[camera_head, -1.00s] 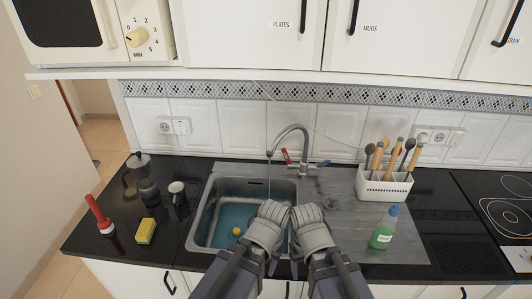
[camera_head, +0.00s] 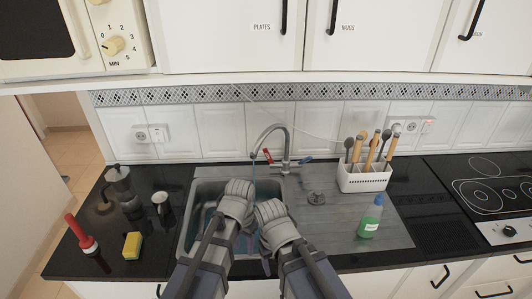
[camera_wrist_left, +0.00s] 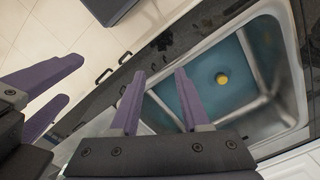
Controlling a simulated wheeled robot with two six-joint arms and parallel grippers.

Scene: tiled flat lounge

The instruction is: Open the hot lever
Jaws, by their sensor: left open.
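The hot lever (camera_head: 267,156) is the red handle on the left side of the grey tap (camera_head: 284,145), behind the sink. The blue lever (camera_head: 306,159) is on its right. A thin bluish stream hangs below the spout. My two arms reach up over the front of the sink, below and in front of the tap, apart from both levers. In the left wrist view my left gripper (camera_wrist_left: 159,73) is open and empty near the sink's edge. My right gripper (camera_wrist_left: 72,79) shows at the left of that view, its fingers apart and empty.
The sink (camera_wrist_left: 288,60) holds bluish water and a small yellow object (camera_wrist_left: 221,78). A green soap bottle (camera_head: 371,217) and utensil rack (camera_head: 364,179) stand right. A mug (camera_head: 163,208), moka pot (camera_head: 121,186), sponge (camera_head: 132,245) and red-handled item (camera_head: 79,234) stand left.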

